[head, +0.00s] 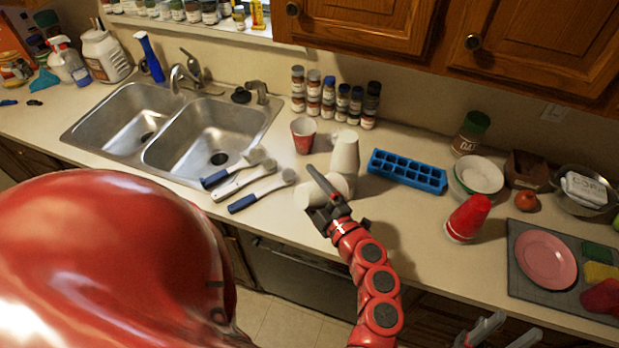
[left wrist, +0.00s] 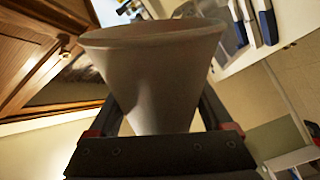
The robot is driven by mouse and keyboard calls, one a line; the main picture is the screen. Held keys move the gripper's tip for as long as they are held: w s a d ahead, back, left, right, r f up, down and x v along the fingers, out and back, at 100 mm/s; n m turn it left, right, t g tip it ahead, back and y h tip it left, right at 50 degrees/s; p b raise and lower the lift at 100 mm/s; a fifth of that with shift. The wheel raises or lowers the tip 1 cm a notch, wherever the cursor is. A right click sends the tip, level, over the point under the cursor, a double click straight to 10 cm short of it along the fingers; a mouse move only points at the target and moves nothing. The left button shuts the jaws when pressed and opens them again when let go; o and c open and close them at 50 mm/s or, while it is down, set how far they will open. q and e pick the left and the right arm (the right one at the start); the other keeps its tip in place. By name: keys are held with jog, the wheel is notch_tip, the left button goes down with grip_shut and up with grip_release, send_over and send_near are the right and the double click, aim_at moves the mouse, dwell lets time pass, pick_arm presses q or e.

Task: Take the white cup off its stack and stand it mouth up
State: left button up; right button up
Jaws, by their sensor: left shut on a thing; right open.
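My left gripper (head: 325,200) is shut on a white cup (head: 309,191) above the counter near its front edge. The cup looks tipped on its side in the head view, partly hidden by the gripper. In the left wrist view the cup (left wrist: 155,75) sits between the fingers, its wide rim away from the palm. A white stack (head: 345,152) stands mouth down just behind the held cup; I cannot tell how many cups it has. My right gripper (head: 508,331) is open and empty at the bottom right, in front of the counter.
An upright red cup (head: 303,135) stands left of the white stack. A blue ice tray (head: 407,171) is to its right, then a red cup stack (head: 468,217). Brushes (head: 262,190) lie left, by the sink (head: 205,140). Counter between the ice tray and front edge is clear.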

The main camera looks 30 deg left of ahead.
pick_arm(q)
jog(key=n+b, duration=0.4)
jog(key=f+n+b, duration=0.1)
jog(key=n+b, duration=0.3)
jog(key=f+n+b, duration=0.1)
jog(key=n+b, duration=0.3)
jog(key=b, duration=0.1)
jog(key=n+b, duration=0.4)
jog(key=b, duration=0.3)
jog(key=n+b, duration=0.3)
jog(key=b, duration=0.5)
jog(key=w+n+b, duration=0.1)
jog(key=n+b, duration=0.3)
jog(key=b, duration=0.4)
jog(key=shift+d+f+n, duration=0.15)
jog(key=shift+f+n, duration=0.05)
jog(key=shift+n, duration=0.1)
jog(key=w+a+f+b, duration=0.1)
jog(key=a+f+b, duration=0.2)
jog(key=f, duration=0.2)
jog(key=w+a+f+b, duration=0.2)
jog(key=f+b, duration=0.1)
jog(key=f, duration=0.3)
jog(key=w+a+f+b, duration=0.1)
jog(key=a+f+b, duration=0.2)
jog(key=f, duration=0.3)
jog(key=shift+w+a+f, duration=0.2)
jog(key=shift+w+a, duration=0.1)
jog(key=shift+f+b, duration=0.95)
